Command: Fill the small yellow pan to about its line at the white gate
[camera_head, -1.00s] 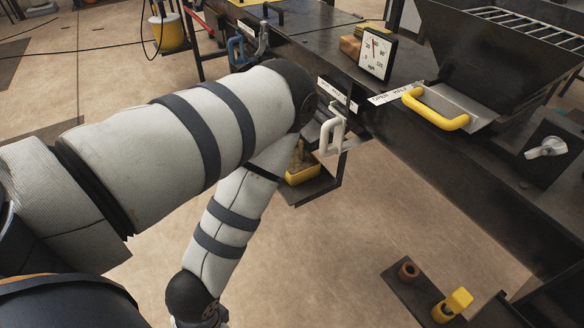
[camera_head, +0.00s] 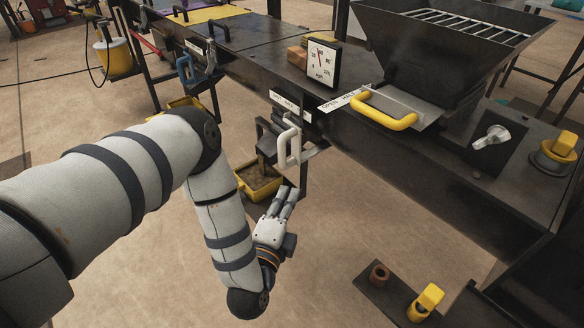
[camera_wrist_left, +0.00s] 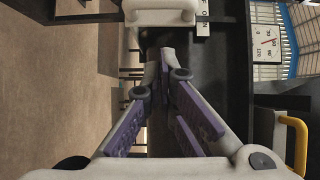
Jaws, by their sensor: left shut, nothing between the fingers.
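The small yellow pan (camera_head: 252,194) sits low under the white gate in the head view, with brown material in it; its line cannot be made out. The white gate's handle (camera_head: 282,150) stands upright at the side of the dark machine, above and right of the pan. It also shows at the top of the left wrist view (camera_wrist_left: 160,14). My left gripper (camera_head: 287,196) is shut and empty, fingers pointing up, just right of the pan and below the handle, apart from the handle. Its fingers (camera_wrist_left: 164,62) converge in the left wrist view. My right gripper is out of view.
A yellow handle (camera_head: 388,115) on a plate and the dark hopper (camera_head: 430,60) are to the right. A dial gauge (camera_head: 322,64) stands on the machine. A blue handle (camera_head: 184,70) is farther left. A dark low plate (camera_head: 390,298) is at lower right.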

